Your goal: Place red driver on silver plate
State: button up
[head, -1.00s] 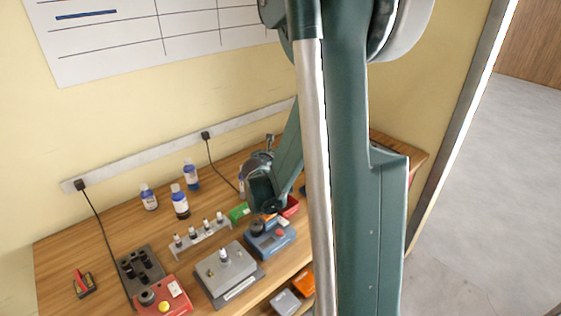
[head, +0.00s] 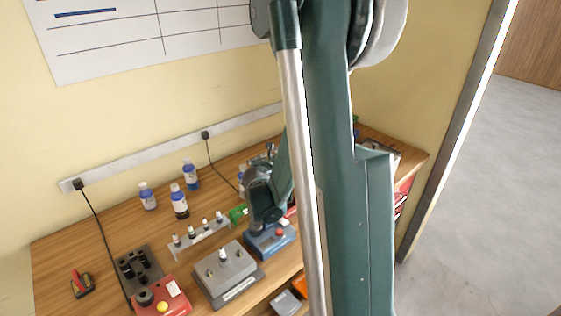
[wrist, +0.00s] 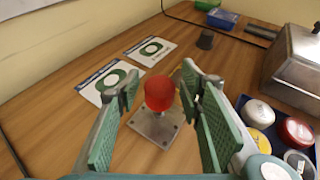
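In the wrist view a red rounded cylinder, which looks like the red driver (wrist: 160,93), stands over a square silver plate (wrist: 149,133) with holes near its corners. It appears upright on the plate, but its lower end is partly hard to make out. My gripper (wrist: 161,84) is open, its green-padded fingers on either side of the red driver with gaps showing on both sides. In the head view my arm hides the gripper, the driver and the plate.
Two white cards with green rings (wrist: 108,87) (wrist: 150,51) lie beyond the plate. A dark cup (wrist: 206,40) stands farther back. A metal box (wrist: 296,66) and a tray with round caps, one red (wrist: 297,132), are at right. Bottles (head: 179,201) and a red control box (head: 163,299) occupy the bench.

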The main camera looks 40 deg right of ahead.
jog(key=shift+r, duration=0.2)
dwell(0.3)
jog(key=p+v, duration=0.2)
jog(key=v, duration=1)
jog(key=shift+a+r, duration=0.1)
dwell(0.6)
jog(key=s+a+r+m+y, duration=0.2)
jog(key=s+a+m+y, duration=0.1)
jog(key=s+a+m, duration=0.4)
jog(key=s+a+r+m+y, duration=0.3)
jog(key=s+a+m, duration=0.4)
jog(key=a, duration=0.7)
jog(key=s+a+r+m+y, duration=0.2)
jog(key=s+a+m+y, duration=0.3)
jog(key=a+m, duration=0.5)
jog(key=shift+s+a+r+m, duration=0.3)
jog(key=shift+s+a+m, duration=0.15)
jog(key=shift+s, duration=0.6)
